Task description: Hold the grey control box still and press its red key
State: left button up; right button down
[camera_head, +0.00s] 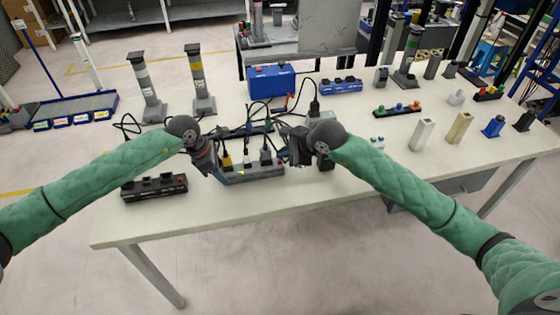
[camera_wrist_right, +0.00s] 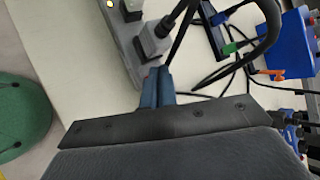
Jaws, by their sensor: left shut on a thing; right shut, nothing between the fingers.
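The grey control box (camera_head: 262,174) lies on the white table in front of me, with several plugs and black cables on its top. In the right wrist view the box (camera_wrist_right: 124,50) runs along the upper left, with a dark grey plug (camera_wrist_right: 153,40) near its end. My left gripper (camera_head: 217,168) is shut on the left end of the box. My right gripper (camera_head: 292,161) is shut and empty at the box's right end. In the right wrist view its blue fingertips (camera_wrist_right: 158,76) are together, close to the box end.
A black strip (camera_head: 154,188) lies left of the box. A blue box (camera_head: 271,80) and loose cables are behind it. Two grey posts (camera_head: 200,85) (camera_head: 146,88) stand back left. Small blocks, such as a beige one (camera_head: 460,128), stand right. The front table strip is clear.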

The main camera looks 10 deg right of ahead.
jog(key=shift+r, duration=0.15)
notch_tip(320, 180, up, 5)
jog(key=shift+f, duration=0.15)
dwell(0.4)
dwell(0.4)
pick_arm(q)
jog(key=o, duration=1.2)
